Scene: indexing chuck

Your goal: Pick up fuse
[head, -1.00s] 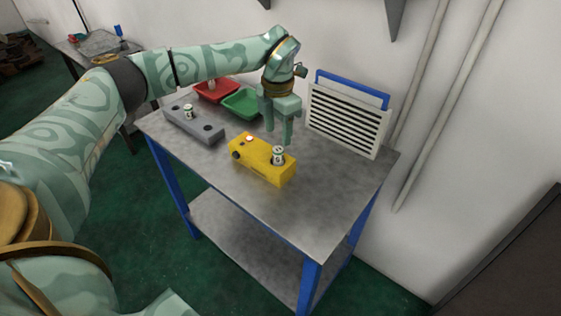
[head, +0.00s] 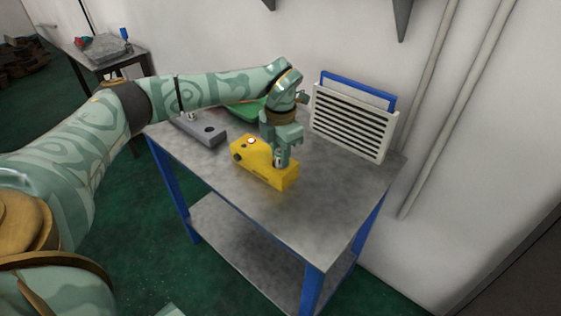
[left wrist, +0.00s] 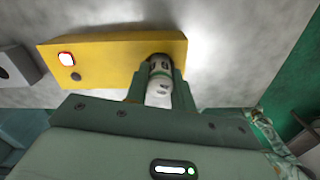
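The fuse (left wrist: 160,70), a small white and green cylinder with a dark band, stands upright in a socket at one end of the yellow block (head: 265,172). In the head view its lower part (head: 278,161) shows under my left gripper (head: 283,157). In the left wrist view the two fingers (left wrist: 160,88) flank the fuse closely on both sides. I cannot tell whether they press on it or leave a small gap. The yellow block has a lit red-rimmed white button (head: 251,141). My right gripper is not in view.
A grey block (head: 203,131) with dark holes lies to the left on the metal table (head: 325,215). A green tray (head: 245,112) is partly hidden behind my arm. A slatted white panel (head: 350,122) with a blue frame stands at the back right. The table's front right is clear.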

